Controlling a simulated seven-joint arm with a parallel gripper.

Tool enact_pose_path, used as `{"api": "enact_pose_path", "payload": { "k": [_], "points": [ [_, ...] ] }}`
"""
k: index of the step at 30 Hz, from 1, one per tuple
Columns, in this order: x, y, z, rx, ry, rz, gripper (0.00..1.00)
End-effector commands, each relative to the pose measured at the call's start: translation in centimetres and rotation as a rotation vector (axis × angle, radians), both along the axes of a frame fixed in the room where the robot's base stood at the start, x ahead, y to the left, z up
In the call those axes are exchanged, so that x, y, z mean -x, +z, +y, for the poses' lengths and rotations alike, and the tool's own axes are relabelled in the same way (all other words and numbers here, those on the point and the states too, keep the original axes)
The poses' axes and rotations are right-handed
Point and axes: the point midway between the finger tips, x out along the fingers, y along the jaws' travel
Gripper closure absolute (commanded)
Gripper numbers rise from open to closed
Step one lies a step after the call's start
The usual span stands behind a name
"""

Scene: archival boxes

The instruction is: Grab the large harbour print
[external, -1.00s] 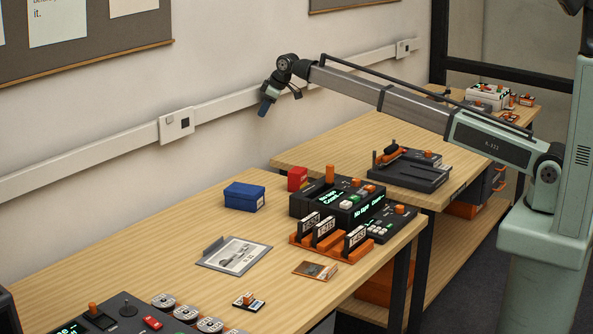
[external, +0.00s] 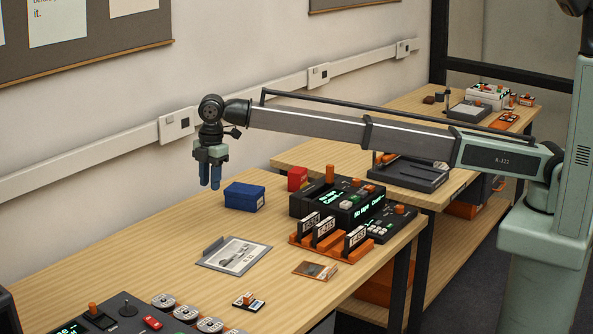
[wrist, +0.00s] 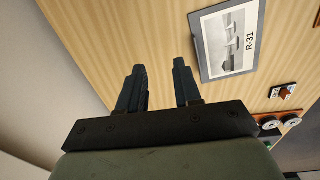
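The large harbour print (external: 238,257) lies flat on the near wooden table, a grey-bordered sheet with a raised grey strip at its left edge.
A blue box (external: 244,197) stands close to the right of my gripper, with a red box (external: 297,179) beyond. A black console (external: 337,198) and an orange rack (external: 328,240) with cards stand right of the print. A small brown print (external: 315,271) lies nearby. Table left of the print is clear.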

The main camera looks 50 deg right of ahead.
Motion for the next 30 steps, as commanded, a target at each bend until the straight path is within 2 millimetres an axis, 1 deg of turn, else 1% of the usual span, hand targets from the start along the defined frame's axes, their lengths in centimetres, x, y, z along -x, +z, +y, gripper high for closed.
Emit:
{"api": "enact_pose_path", "payload": {
  "k": [1, 3, 6, 9, 14, 17, 25, 27, 30],
  "points": [
    [1.6, 0.0, 2.1, 0.011, 0.044, 0.012, 0.67],
    [3.4, -0.1, 3.9, 0.026, 0.091, 0.026, 0.67],
    [5.1, -0.1, 5.6, 0.039, 0.136, 0.040, 0.67],
    [6.1, -0.2, 6.5, 0.046, 0.162, 0.048, 0.67],
    [6.4, -0.9, 6.7, 0.050, 0.168, 0.051, 0.67],
    [6.4, -2.0, 6.7, 0.049, 0.167, 0.051, 0.67],
    [6.4, -6.6, 6.7, 0.049, 0.166, 0.051, 0.67],
    [6.4, -7.6, 6.7, 0.049, 0.166, 0.051, 0.67],
    [6.3, -8.5, 6.7, 0.048, 0.166, 0.050, 0.67]
  ]
}}
